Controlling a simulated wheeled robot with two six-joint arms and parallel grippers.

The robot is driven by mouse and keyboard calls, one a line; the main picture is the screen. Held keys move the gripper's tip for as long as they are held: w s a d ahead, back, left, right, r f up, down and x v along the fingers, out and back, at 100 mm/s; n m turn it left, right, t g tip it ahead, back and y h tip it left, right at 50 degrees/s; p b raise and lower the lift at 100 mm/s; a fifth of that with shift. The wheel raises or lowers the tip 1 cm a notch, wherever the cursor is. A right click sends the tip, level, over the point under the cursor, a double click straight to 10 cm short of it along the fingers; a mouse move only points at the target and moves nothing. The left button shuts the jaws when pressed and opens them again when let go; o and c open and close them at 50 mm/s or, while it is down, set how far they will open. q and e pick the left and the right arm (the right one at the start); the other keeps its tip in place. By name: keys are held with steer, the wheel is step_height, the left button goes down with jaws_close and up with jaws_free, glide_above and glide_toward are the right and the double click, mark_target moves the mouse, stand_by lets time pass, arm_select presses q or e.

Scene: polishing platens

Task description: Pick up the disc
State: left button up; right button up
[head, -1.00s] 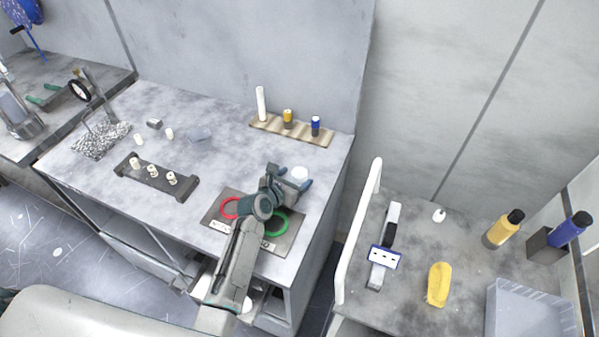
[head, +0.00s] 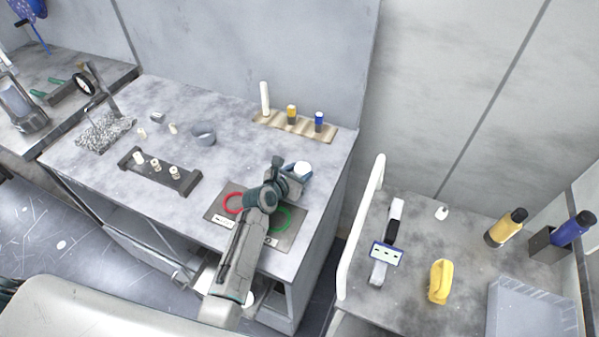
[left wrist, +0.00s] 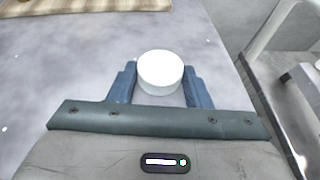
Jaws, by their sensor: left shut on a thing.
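The disc is a short white cylinder. In the head view the disc (head: 302,169) shows at the tip of my left gripper (head: 296,175), above the right part of the bench. In the left wrist view the disc (left wrist: 160,70) sits between the two blue fingers of the left gripper (left wrist: 160,88), which are shut on its sides. The arm hides part of the dark mat (head: 222,214) with a red ring (head: 233,203) and a green ring (head: 283,219) on it. My right gripper is not in view.
A dark rack (head: 180,182) with white pegs stands left on the bench. A grey cup (head: 203,134) is behind it. A wavy holder (head: 280,124) with small bottles lies along the back wall. A side table with a yellow object (head: 440,282) stands right, behind a white rail (head: 359,230).

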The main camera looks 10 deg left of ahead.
mark_target(299, 172)
arm_select(q)
steer(key=shift+r, duration=0.35)
step_height(299, 172, up, 2)
steer(key=shift+r+b, duration=0.15)
steer(key=shift+b, duration=0.35)
steer(key=s+a+b, duration=0.1)
steer(key=s, duration=0.4)
steer(key=s+a+r+b, duration=0.1)
steer(key=s+a, duration=0.1)
steer(key=s, duration=0.3)
steer(key=s+a+b, duration=0.1)
steer(key=s+b, duration=0.1)
steer(key=s, duration=0.3)
steer(key=shift+s+a+r, duration=0.15)
steer(key=shift+a+r, duration=0.05)
steer(key=shift+r, duration=0.1)
steer(key=shift+w+r+b, duration=0.3)
steer(key=shift+w+b, duration=0.05)
steer(key=shift+b, duration=0.1)
steer(key=w+a+r+n+t+y+b, duration=0.1)
steer(key=w+a+r+n+y+b, duration=0.1)
steer(key=w+r+n+y+b, duration=0.1)
steer(key=shift+w+a+r+n+y+b, duration=0.15)
steer(key=shift+w+r+n+y+b, duration=0.45)
steer(key=shift+r, duration=0.8)
